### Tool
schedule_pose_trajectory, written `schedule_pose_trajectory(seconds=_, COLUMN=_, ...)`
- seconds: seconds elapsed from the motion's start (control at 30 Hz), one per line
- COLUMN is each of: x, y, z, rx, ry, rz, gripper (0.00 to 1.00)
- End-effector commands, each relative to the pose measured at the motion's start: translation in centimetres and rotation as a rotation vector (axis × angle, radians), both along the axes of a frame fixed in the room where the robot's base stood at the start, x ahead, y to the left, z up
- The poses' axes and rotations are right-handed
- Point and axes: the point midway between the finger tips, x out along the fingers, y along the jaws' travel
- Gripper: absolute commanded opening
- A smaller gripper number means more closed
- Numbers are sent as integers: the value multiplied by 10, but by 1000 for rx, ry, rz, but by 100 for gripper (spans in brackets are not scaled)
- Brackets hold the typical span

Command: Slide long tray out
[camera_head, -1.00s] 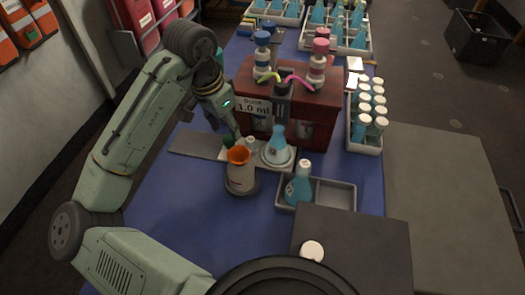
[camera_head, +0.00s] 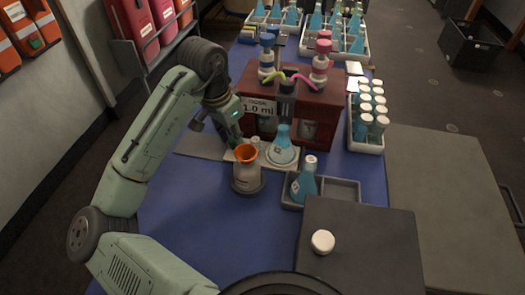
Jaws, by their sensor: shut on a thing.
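The long tray (camera_head: 269,160) is a pale, shallow strip in front of the dark red dispenser (camera_head: 318,99). A conical flask with blue liquid (camera_head: 283,143) stands upright on a round pale dish on it, below the nozzle. A small white-capped thing stands at its left part. My gripper (camera_head: 235,139) reaches down from the left to the tray's left end, where a small green part shows. It is shut there; its fingertips are small and partly hidden. A flat grey plate (camera_head: 200,146) extends left from the tray.
A beaker with an orange funnel (camera_head: 247,172) stands close in front of the tray. A grey divided tray (camera_head: 342,191) with a blue flask (camera_head: 305,179) is to the right. Blue tabletop is free at front left.

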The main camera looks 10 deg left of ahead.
Motion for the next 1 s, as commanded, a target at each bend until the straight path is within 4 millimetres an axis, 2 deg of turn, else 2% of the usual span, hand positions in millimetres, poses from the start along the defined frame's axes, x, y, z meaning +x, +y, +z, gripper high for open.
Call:
schedule_pose_trajectory(seconds=0.17, x=0, y=0, z=0, rx=0, ry=0, rz=0, gripper=8)
schedule_pose_trajectory(seconds=0.57, x=0, y=1, z=0, rx=0, ry=0, rz=0, gripper=8)
schedule_pose_trajectory(seconds=1.0, x=1, y=22, z=0, rx=0, ry=0, rz=3, gripper=8)
